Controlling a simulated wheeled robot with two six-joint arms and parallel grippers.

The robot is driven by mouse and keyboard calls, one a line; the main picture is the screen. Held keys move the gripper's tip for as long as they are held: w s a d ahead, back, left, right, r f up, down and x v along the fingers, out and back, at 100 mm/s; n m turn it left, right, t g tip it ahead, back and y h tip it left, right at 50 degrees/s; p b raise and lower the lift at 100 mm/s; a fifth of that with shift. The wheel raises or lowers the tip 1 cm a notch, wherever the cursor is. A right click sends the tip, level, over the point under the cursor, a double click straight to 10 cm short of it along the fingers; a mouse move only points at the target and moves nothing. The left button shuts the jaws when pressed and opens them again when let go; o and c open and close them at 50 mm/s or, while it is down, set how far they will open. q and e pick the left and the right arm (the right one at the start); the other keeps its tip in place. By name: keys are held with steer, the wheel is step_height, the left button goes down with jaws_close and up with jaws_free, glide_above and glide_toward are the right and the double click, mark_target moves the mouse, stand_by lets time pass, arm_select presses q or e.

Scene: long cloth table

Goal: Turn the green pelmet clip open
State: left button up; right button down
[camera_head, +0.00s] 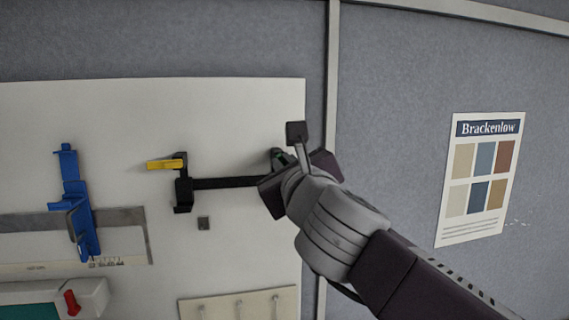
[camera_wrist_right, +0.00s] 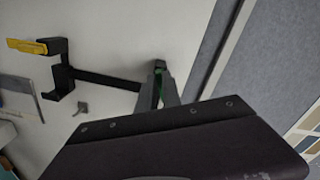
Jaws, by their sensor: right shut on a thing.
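The green pelmet clip (camera_head: 279,157) is at the right end of a black bar (camera_head: 228,182) on the white wall panel, mostly hidden behind my right gripper (camera_head: 282,172) in the head view. In the right wrist view a strip of the green clip (camera_wrist_right: 157,90) shows between the fingers of my right gripper (camera_wrist_right: 162,86), which is shut on it. How far the clip is turned cannot be told. A yellow clip (camera_head: 165,164) sits at the bar's left end, pointing left; it also shows in the right wrist view (camera_wrist_right: 26,46). My left gripper is not in view.
A blue bracket (camera_head: 76,205) is mounted left of the bar. A box with a red lever (camera_head: 72,303) is at the lower left. A cream hook board (camera_head: 238,305) is below. A poster (camera_head: 481,178) hangs on the grey partition at right.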

steer(key=n, duration=0.6)
steer(key=shift+r+n, duration=0.1)
steer(key=shift+n, duration=0.2)
steer(key=n, duration=0.6)
steer(key=shift+d+r, duration=0.1)
stand_by(0.3)
steer(key=c, duration=1.5)
jaws_free()
steer(key=shift+w, duration=0.1)
steer(key=s+b, duration=0.2)
steer(key=s, duration=0.1)
steer(key=s+d+b, duration=0.1)
steer(key=s+b, duration=0.1)
steer(key=s, duration=0.1)
steer(key=s+b, duration=0.2)
steer(key=shift+s+d+b, duration=0.3)
steer(key=shift+s+b, duration=0.05)
steer(key=shift+s, duration=0.05)
